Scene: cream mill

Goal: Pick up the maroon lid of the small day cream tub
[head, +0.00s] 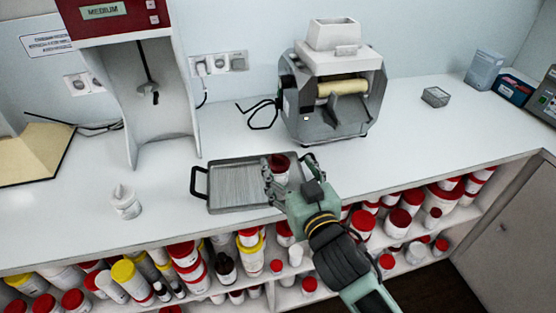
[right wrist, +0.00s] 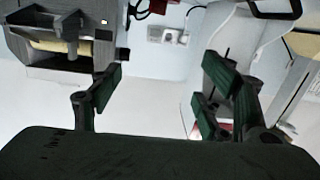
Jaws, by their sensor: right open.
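The small tub with its maroon lid (head: 279,160) stands upright on the right part of the grey ribbed tray, its white lower body (head: 281,178) partly hidden. My right gripper (head: 289,167) is open at the tub, one finger on the left side and the other to the right of the lid. I cannot tell whether either finger touches it. In the right wrist view the spread fingers of the right gripper (right wrist: 160,95) show, but the tub is not clearly seen between them. My left gripper is not in view.
The grey tray (head: 232,203) has black handles and lies near the counter's front edge. Shelves below hold several tubs. Counter right of the mill is mostly clear.

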